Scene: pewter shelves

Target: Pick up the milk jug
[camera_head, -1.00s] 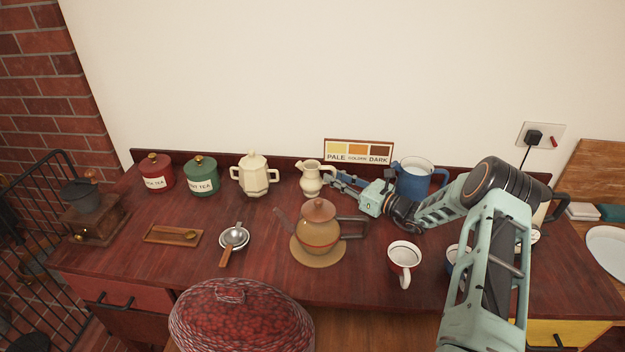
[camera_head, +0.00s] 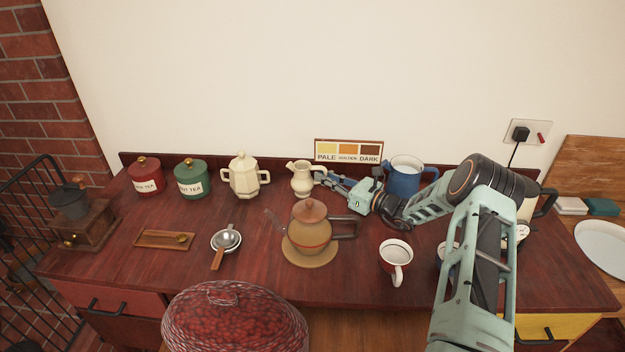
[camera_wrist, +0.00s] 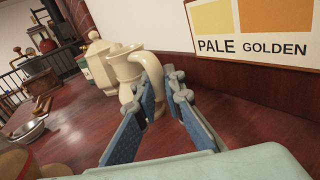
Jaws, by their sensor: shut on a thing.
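The milk jug (camera_head: 302,180) is a small cream pitcher near the back of the dark red counter, left of the tea-shade sign. It looks upright; I cannot tell whether its base touches the counter. My gripper (camera_head: 325,179) reaches it from the right and is shut on its handle. In the wrist view the cream jug (camera_wrist: 128,75) stands just beyond the fingers, and my gripper (camera_wrist: 160,88) has its blue pads on either side of the curved handle. The fingers hide part of the handle and the lower body.
A cream sugar pot (camera_head: 243,177) stands left of the jug. A brown teapot (camera_head: 311,228) on a round mat is in front. A blue mug (camera_head: 403,176) stands right, behind my arm. The sign (camera_head: 348,151) leans at the back wall.

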